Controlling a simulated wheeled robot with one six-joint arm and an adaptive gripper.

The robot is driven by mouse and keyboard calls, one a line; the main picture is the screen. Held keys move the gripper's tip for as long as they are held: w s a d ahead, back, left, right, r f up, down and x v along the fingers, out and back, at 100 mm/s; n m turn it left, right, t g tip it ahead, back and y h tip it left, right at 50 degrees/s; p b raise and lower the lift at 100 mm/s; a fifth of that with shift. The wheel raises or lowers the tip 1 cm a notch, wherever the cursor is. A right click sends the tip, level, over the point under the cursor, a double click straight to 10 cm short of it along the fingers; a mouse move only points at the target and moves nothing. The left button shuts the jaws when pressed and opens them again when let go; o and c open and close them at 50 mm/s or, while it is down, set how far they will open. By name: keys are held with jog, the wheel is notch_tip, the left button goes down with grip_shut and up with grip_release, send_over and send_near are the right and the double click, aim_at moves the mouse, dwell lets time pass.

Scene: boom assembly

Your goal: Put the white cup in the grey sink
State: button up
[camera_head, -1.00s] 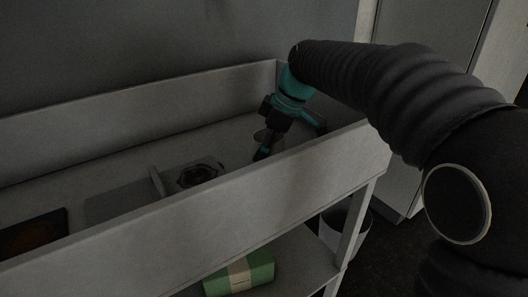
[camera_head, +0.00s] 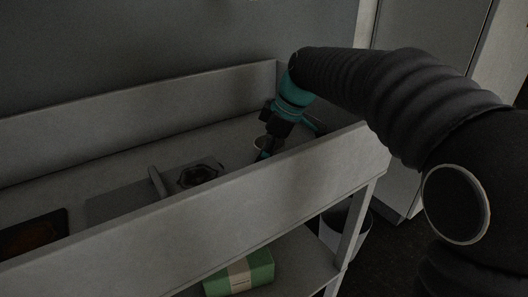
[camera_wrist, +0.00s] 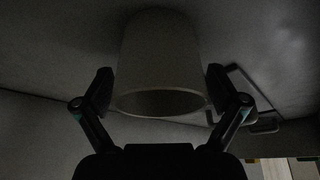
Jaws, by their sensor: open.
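The white cup (camera_wrist: 160,50) shows large in the wrist view, its open rim facing the camera, between my two fingers. My gripper (camera_wrist: 160,88) is open, with one finger on each side of the cup near its rim; I cannot tell whether they touch it. In the head view, a small part of the cup (camera_head: 260,142) shows beside my gripper (camera_head: 266,153), low inside the walled bench. A flat grey area (camera_head: 118,204) lies farther left on the bench; I cannot tell whether it is the grey sink.
The bench has a raised front wall (camera_head: 215,200) and back wall (camera_head: 130,112). A dark round object (camera_head: 198,174) and an upright divider (camera_head: 158,182) stand left of my gripper. A green box (camera_head: 240,272) lies on the lower shelf. A bin (camera_head: 345,232) stands at right.

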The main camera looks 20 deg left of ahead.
jog(key=v, duration=1.2)
jog(key=shift+p, duration=0.45)
